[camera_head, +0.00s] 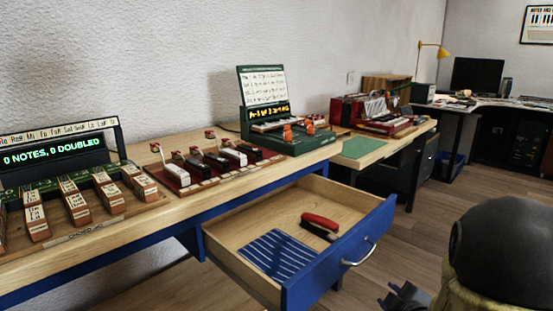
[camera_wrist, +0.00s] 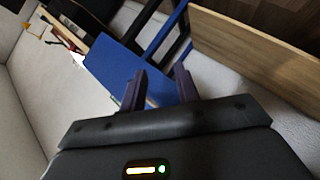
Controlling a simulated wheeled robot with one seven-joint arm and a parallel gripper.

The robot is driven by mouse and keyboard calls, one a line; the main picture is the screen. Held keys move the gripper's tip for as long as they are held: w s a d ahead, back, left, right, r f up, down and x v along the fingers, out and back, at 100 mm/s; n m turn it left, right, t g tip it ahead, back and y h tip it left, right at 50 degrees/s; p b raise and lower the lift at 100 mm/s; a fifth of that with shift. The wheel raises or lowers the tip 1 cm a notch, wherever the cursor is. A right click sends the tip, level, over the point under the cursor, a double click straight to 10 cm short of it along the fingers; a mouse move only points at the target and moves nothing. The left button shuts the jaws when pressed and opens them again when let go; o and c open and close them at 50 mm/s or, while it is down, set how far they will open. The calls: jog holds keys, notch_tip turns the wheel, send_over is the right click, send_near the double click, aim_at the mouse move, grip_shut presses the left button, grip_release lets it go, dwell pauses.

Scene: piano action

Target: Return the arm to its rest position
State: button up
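My arm shows as a dark rounded link at the lower right of the head view. My gripper (camera_head: 405,297) is partly in view at the bottom edge, to the right of the open drawer and apart from it. In the wrist view the two fingers of my gripper (camera_wrist: 161,84) stand apart with nothing held between them. Beyond them are a blue panel (camera_wrist: 118,68) and a wooden board (camera_wrist: 255,50).
The blue-fronted drawer (camera_head: 340,255) stands open, holding a red-and-black brush-like object (camera_head: 319,226) and a blue striped mat (camera_head: 277,253). The wooden bench (camera_head: 225,188) carries note blocks, a row of key levers and a green device (camera_head: 290,135). Open floor lies right of the drawer.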

jog(key=s+a+r+m+g+p, duration=0.3)
jog(key=s+a+m+g+p, duration=0.2)
jog(key=s+a+m, duration=0.15)
jog(key=s+a+r+m+g+p, duration=0.4)
jog(key=s+a+m+g, duration=0.15)
jog(key=s, duration=0.25)
notch_tip(320, 180, up, 36)
jog(key=n+p, duration=0.1)
jog(key=p, duration=3.5)
jog(key=shift+p, duration=0.35)
jog(key=shift+s, duration=0.1)
